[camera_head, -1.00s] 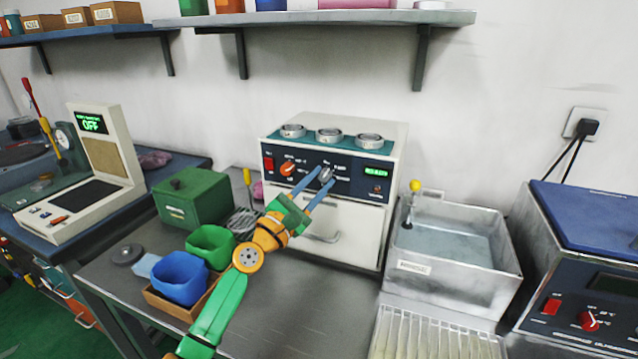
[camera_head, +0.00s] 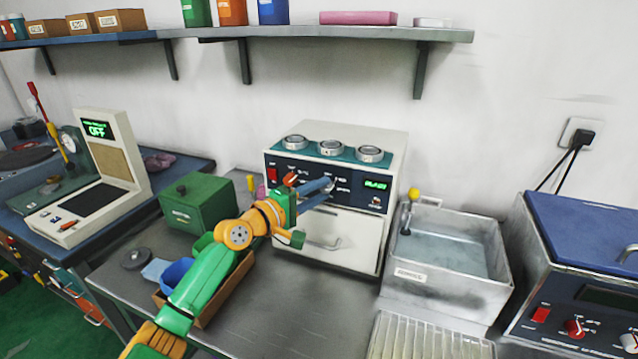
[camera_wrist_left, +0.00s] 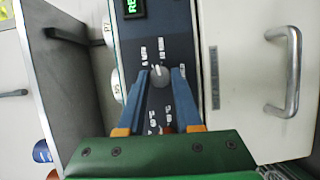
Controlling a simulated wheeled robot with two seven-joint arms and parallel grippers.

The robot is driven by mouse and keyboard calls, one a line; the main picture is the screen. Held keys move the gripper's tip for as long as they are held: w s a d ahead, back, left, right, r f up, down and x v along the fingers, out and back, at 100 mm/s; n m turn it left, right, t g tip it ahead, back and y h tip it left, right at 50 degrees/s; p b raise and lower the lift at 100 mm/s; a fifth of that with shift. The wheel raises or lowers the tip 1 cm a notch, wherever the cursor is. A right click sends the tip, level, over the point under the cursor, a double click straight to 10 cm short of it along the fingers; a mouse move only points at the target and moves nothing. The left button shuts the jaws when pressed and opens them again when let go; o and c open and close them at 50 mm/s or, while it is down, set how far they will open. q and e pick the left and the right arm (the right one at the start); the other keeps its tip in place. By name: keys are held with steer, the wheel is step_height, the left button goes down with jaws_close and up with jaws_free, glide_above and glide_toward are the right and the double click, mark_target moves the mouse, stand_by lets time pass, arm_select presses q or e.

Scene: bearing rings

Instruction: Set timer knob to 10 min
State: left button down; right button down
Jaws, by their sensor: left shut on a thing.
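A cream oven-like unit (camera_head: 391,231) stands against the wall, with a dark control panel across its upper front. My left gripper (camera_head: 328,184) reaches the panel from the front left. Its blue fingers are shut on the knob, one on each side, as the left wrist view also shows (camera_wrist_left: 161,80). In the head view the fingers hide much of the knob. An orange-red knob (camera_head: 290,179) and a lit green display (camera_head: 375,184) flank it. My right gripper is out of view.
Several metal rings, one in the middle (camera_head: 332,148), lie on top of the unit. A green box (camera_head: 197,202) and a blue bin (camera_head: 176,274) are left of my arm. A metal basin (camera_head: 447,285) stands at right. A shelf (camera_head: 330,34) hangs above.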

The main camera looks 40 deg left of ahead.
arm_select(q)
steer(key=m+p, duration=0.1)
steer(key=p, duration=0.1)
steer(key=m+g+p, duration=0.1)
steer(key=m+p, duration=0.1)
steer(key=shift+r+y, duration=0.3)
steer(key=shift+y, duration=0.1)
stand_by(0.4)
steer(key=c, duration=0.6)
jaws_free()
steer(key=shift+f, duration=0.15)
steer(key=s, duration=0.2)
steer(key=s+r, duration=0.1)
steer(key=s, duration=0.1)
steer(key=s+a+b, duration=0.1)
steer(key=s, duration=0.1)
steer(key=shift+s+r, duration=0.15)
steer(key=shift+s, duration=0.25)
